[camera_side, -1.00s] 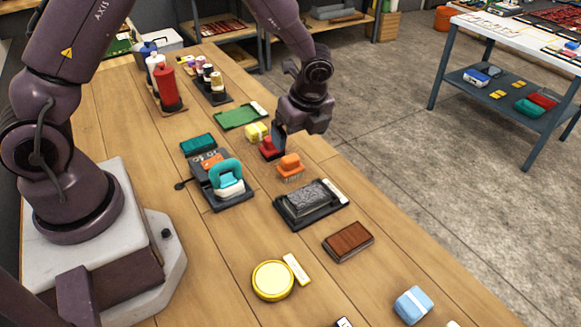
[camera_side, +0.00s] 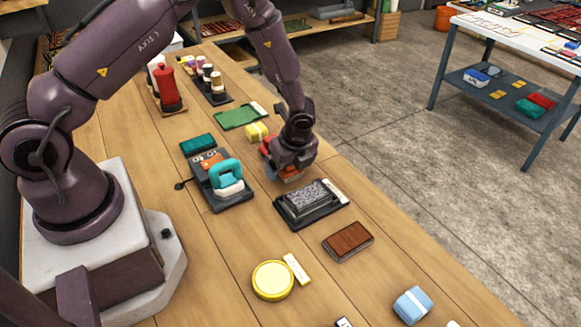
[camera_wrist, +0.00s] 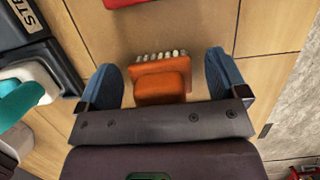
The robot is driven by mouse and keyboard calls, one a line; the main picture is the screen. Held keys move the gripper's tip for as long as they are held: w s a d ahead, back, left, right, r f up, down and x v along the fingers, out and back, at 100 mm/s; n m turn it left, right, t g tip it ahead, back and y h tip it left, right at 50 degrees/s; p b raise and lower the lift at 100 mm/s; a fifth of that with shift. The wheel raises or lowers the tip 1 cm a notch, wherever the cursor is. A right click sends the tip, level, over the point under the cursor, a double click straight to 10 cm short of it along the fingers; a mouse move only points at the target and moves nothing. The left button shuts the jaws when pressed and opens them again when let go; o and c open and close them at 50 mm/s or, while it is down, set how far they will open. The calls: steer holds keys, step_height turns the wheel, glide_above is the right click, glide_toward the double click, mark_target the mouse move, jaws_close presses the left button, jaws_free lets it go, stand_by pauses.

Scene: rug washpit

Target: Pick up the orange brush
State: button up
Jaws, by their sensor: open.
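The orange brush (camera_wrist: 162,82) lies on the wooden table, with a row of pale bristles along its far edge in the wrist view. My gripper (camera_wrist: 163,78) is open, with one blue fingertip on each side of the brush and a visible gap on both sides. In the side view, my gripper (camera_side: 284,173) is low over the table and hides most of the brush (camera_side: 291,179). I cannot tell whether the fingertips touch the table.
A dark tray with a grey block (camera_side: 310,201) lies close in front of my gripper. A dark station with a teal-handled tool (camera_side: 226,174) stands to the left. A red object (camera_side: 267,144) and a yellow block (camera_side: 256,131) lie just behind. A brown brush (camera_side: 348,240) lies nearer the camera.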

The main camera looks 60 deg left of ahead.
steer(key=c, duration=1)
steer(key=shift+r, duration=0.1)
steer(key=shift+r, duration=0.6)
steer(key=s+r, duration=0.4)
steer(key=s+d+r, duration=0.1)
steer(key=s+r, duration=0.2)
steer(key=s, duration=0.2)
steer(key=s+d+r, duration=0.1)
steer(key=s+r, duration=0.3)
steer(key=s, duration=0.1)
steer(key=shift+r, duration=0.35)
